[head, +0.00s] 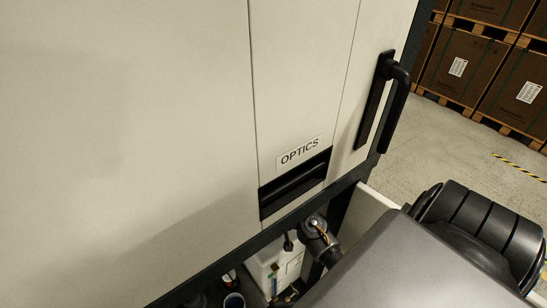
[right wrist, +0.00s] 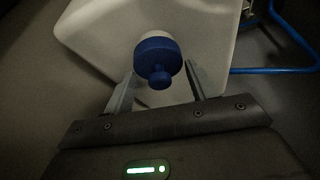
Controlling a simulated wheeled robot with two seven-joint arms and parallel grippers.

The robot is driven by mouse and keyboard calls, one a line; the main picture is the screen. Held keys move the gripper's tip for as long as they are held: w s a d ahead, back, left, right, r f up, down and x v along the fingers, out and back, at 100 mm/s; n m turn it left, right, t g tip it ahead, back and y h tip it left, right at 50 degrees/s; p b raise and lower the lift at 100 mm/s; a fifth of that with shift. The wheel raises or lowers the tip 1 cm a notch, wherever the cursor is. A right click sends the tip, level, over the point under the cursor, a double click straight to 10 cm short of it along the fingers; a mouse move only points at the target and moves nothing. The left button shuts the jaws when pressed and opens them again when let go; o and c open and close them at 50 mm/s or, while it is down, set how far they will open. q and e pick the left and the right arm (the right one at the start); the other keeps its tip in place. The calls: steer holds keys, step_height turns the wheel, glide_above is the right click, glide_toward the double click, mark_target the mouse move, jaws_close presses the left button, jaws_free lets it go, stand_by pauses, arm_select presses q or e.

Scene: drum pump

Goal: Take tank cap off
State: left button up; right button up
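In the right wrist view a blue tank cap (right wrist: 155,52) with a small round knob sits on the neck of a whitish tank (right wrist: 100,38). My right gripper (right wrist: 158,84) is open, with one finger to the left of the cap and knob and the other to the right. A gap shows between the knob and each finger; nothing is held. In the head view my right arm covers the lower right, and the blue cap does not show. My left gripper is not in view.
A large pale cabinet (head: 150,120) labelled OPTICS has a black handle (head: 392,100). Below its edge are a white container (head: 262,268), a dark fitting (head: 312,228) and a blue-rimmed cup (head: 234,300). A blue tube (right wrist: 275,70) runs right of the tank. Boxes (head: 470,65) stand behind on pallets.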

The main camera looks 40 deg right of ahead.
steer(key=shift+w, duration=0.1)
steer(key=c, duration=0.3)
